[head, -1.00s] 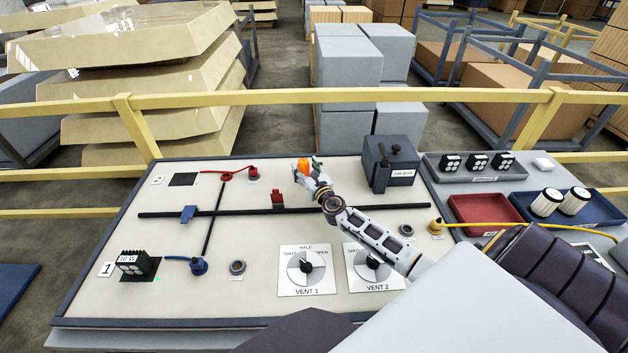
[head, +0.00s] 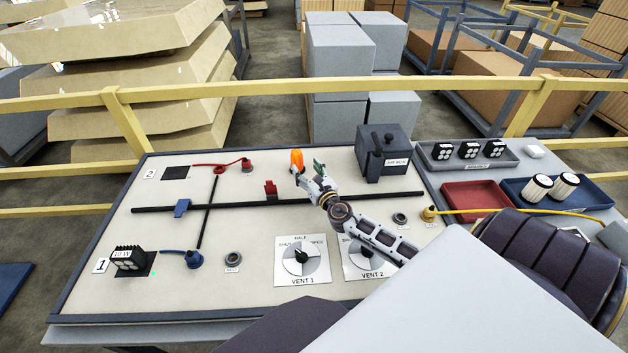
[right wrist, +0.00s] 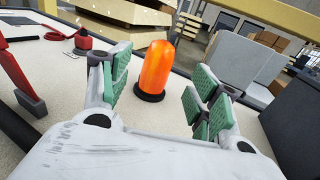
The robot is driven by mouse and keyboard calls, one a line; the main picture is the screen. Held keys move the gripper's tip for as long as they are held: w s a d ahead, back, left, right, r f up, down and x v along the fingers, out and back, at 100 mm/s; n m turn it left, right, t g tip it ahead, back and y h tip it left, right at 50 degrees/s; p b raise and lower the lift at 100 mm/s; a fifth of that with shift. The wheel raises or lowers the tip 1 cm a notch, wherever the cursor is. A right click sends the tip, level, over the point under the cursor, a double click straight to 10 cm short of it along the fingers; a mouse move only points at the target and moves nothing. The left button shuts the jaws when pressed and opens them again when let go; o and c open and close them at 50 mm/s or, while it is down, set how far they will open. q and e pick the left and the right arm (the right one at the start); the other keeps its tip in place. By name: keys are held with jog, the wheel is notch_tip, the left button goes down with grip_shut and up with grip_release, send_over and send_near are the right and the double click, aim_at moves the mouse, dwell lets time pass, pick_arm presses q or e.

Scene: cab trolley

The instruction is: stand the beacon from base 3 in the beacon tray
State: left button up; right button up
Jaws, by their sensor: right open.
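The orange beacon (head: 297,160) stands upright at the back of the panel. In the right wrist view the beacon (right wrist: 156,68) sits on a dark round base (right wrist: 149,96). My right gripper (head: 308,171) is open, with its green-padded fingers spread in front of the beacon. In the right wrist view the beacon shows between the fingers and beyond them, with space on both sides. A shallow red tray (head: 476,196) at the right is empty. I cannot read its label, so I cannot tell if it is the beacon tray. My left gripper is not in view.
A dark grey box (head: 384,152) with a handle stands right of my gripper. A blue tray (head: 528,200) holds two white cylinders. A grey tray (head: 430,160) holds black units. A yellow railing runs behind.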

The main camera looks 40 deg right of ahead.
jog(key=shift+s+a, duration=0.1)
jog(key=shift+s, duration=0.6)
jog(key=shift+s+a, duration=0.2)
jog(key=shift+s, duration=1.05)
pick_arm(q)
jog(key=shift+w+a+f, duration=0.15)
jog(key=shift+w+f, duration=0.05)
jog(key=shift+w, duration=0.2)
pick_arm(e)
jog(key=shift+s, duration=0.5)
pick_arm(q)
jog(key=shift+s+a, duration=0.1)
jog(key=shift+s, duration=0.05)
pick_arm(e)
jog(key=shift+a, duration=0.1)
